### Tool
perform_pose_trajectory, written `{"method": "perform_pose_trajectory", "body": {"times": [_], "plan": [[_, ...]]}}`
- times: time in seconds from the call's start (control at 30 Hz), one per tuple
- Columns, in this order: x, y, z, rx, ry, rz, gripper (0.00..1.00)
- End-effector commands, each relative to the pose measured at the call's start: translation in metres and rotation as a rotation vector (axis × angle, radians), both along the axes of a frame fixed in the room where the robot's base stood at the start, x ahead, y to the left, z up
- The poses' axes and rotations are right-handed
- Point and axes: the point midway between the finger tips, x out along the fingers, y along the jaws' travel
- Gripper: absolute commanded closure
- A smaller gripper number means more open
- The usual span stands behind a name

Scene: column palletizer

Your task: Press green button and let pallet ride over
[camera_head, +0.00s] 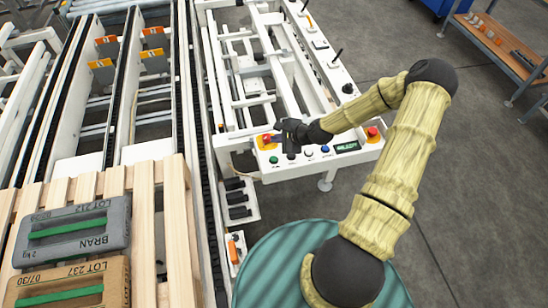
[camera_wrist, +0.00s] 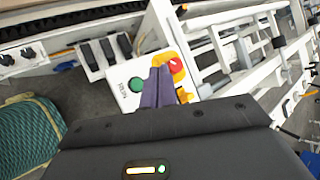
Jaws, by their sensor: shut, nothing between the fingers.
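The green button (camera_head: 274,160) sits at the left front corner of the white control panel (camera_head: 290,174). It also shows in the wrist view (camera_wrist: 136,84), just left of my fingers. My gripper (camera_head: 280,127) is shut and empty over the panel's left end, close to the red emergency button (camera_head: 266,139) on its yellow base. In the wrist view the gripper's dark fingers (camera_wrist: 158,82) lie between the green button and the red one (camera_wrist: 175,65), apparently apart from the green. The wooden pallet (camera_head: 176,215) stands at lower left on the conveyor, bearing a grey bag (camera_head: 75,232) and a brown bag (camera_head: 70,285).
Black, white and blue buttons and a small display (camera_head: 347,146) line the panel's front, with a second red button (camera_head: 372,132) at its right end. Conveyor rails (camera_head: 190,80) run behind the pallet. A shelf (camera_head: 500,45) stands at upper right; the floor before it is clear.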

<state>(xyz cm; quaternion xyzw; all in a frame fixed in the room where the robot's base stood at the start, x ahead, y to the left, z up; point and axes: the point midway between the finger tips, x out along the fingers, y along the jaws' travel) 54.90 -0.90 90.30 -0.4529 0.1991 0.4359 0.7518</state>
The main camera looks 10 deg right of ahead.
Motion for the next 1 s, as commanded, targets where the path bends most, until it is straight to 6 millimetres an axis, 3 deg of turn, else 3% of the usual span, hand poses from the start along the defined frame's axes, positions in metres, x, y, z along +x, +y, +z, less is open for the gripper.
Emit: {"method": "perform_pose_trajectory", "body": {"times": [0.37, 1.0], "plan": [[-0.001, 0.003, -0.012, -0.003, 0.001, 0.008, 1.0], [-0.001, 0.001, -0.083, -0.003, 0.002, 0.004, 1.0]]}}
